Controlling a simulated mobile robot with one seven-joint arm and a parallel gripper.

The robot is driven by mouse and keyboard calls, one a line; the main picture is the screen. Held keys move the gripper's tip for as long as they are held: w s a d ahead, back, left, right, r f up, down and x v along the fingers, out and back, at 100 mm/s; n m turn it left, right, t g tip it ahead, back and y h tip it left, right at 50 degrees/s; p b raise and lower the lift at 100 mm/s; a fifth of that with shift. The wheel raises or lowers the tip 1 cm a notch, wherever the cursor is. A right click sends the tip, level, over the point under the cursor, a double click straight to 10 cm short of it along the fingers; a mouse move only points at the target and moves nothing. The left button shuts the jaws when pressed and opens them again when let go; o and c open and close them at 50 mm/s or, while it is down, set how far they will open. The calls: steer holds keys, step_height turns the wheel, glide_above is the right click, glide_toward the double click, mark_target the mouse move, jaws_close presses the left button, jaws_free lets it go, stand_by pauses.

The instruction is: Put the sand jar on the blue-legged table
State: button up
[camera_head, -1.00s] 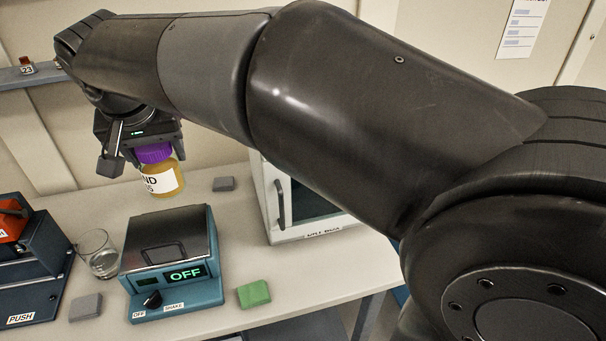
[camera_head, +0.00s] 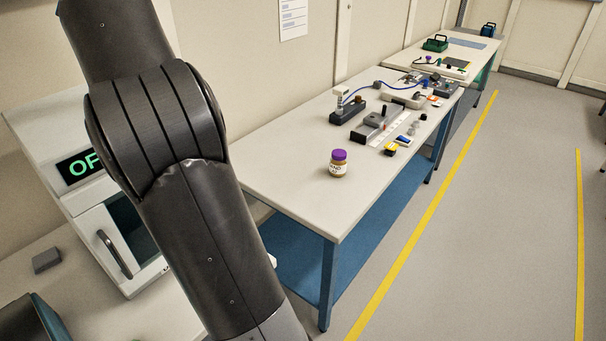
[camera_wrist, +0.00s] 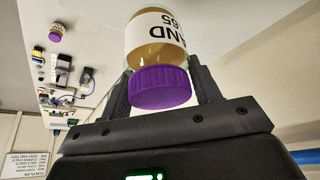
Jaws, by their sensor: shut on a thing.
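My gripper (camera_wrist: 162,84) is shut on the sand jar (camera_wrist: 153,48), a clear jar with tan contents, a purple lid and a white label whose visible part reads "AND" and "65". It shows in the wrist view, between the two dark fingers. Gripper and held jar are out of the head view. The blue-legged table (camera_head: 285,192) runs from the centre to the back of the head view, with a white top and blue lower shelf. A second purple-lidded jar (camera_head: 338,165) stands upright on its near part; it also shows in the wrist view (camera_wrist: 55,35).
Beyond the second jar stand a dark device (camera_head: 345,113), a grey rail fixture (camera_head: 378,127) and several small parts. The near tabletop around that jar is bare. A white cabinet (camera_head: 105,240) stands at left on another bench. Yellow tape (camera_head: 425,222) marks the clear floor at right.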

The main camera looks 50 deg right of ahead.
steer(key=w+d+f, duration=0.1)
steer(key=d+f, duration=0.1)
steer(key=d, duration=0.7)
steer(key=d+f, duration=0.2)
steer(key=d, duration=0.7)
steer(key=s+d+f, duration=0.4)
steer(key=d+f, duration=0.5)
steer(key=d, duration=0.2)
steer(key=s+d+f, duration=0.6)
steer(key=s+f, duration=0.3)
steer(key=s, duration=0.1)
steer(key=s+d+f, duration=0.5)
steer(key=s+f, duration=0.4)
steer(key=s+d+f, duration=0.6)
steer(key=s+f, duration=0.3)
steer(key=s, duration=0.1)
steer(key=shift+w+a+f, duration=0.15)
steer(key=shift+w+f, duration=1.7)
steer(key=shift+w, duration=0.05)
steer(key=shift+w+a+f, duration=0.15)
steer(key=shift+w+f, duration=1.75)
steer(key=shift+w+a+f, duration=0.15)
steer(key=shift+w+f, duration=1.7)
steer(key=shift+w, duration=0.05)
steer(key=shift+f, duration=0.1)
